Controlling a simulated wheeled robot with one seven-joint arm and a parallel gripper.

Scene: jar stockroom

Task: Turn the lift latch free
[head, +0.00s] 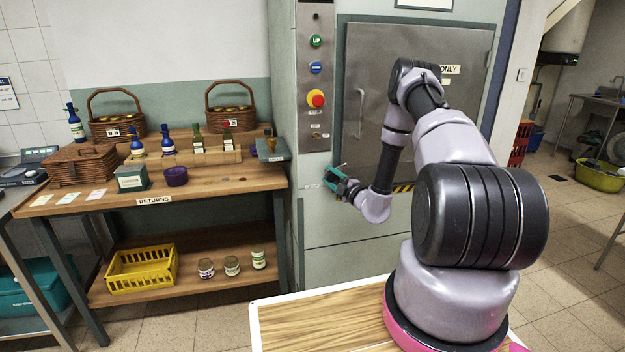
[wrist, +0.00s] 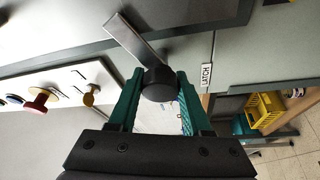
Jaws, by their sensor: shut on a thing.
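The lift latch shows in the wrist view as a black round knob (wrist: 160,84) with a flat metal bar (wrist: 133,38) running off to the upper left, at a slant. My gripper (wrist: 159,92) has its teal fingers shut on the knob, one on each side. A LATCH label (wrist: 206,75) is on the panel just right of the knob.
A control panel (head: 315,75) with green, blue and red-yellow buttons is left of the door. The RETURNS table (head: 225,180) with baskets and bottles stands close on the left, and a small grey device (head: 272,150) sits at its right end.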

